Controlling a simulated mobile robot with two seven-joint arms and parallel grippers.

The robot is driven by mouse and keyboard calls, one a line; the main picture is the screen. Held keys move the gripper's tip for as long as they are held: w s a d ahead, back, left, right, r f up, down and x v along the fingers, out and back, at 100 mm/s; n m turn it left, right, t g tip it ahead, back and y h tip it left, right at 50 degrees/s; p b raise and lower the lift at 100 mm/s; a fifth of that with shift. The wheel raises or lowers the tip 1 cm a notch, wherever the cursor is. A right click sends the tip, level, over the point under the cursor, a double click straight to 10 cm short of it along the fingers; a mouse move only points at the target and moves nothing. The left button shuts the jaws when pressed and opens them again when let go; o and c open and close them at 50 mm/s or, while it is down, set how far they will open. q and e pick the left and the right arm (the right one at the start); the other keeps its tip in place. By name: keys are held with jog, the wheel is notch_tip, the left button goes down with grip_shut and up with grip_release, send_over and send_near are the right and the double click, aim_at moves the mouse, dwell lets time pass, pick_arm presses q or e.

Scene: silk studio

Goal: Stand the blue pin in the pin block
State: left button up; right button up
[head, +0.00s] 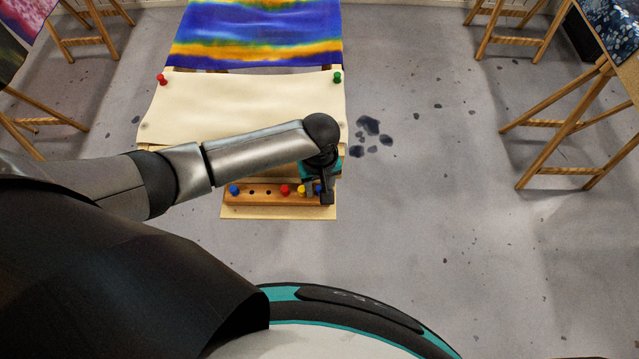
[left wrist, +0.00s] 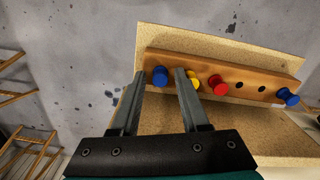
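The wooden pin block (head: 259,198) lies on a pale board and also shows in the left wrist view (left wrist: 250,75). From left to right in the head view it holds a blue pin (head: 235,190), two empty holes, a red pin (head: 285,190), a yellow pin (head: 302,189) and a second blue pin (head: 318,188). My left gripper (head: 319,192) is over the block's right end. In the left wrist view its open fingers (left wrist: 160,72) are on either side of that second blue pin (left wrist: 160,77), with gaps showing. The yellow pin (left wrist: 193,80) is close beside one finger. My right gripper is out of view.
Behind the block, a cream cloth (head: 240,105) is stretched, with a red pin (head: 161,79) and a green pin (head: 337,77) at its far corners. A painted silk (head: 255,35) lies beyond. Easels (head: 575,120) stand at the sides.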

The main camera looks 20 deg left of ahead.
pick_arm(q)
jog(key=shift+o, duration=0.7)
notch_tip(320, 180, up, 15)
jog(key=p, duration=0.3)
jog(key=shift+r+p, duration=0.15)
jog(key=shift+p, duration=0.2)
jog(key=shift+s, duration=0.1)
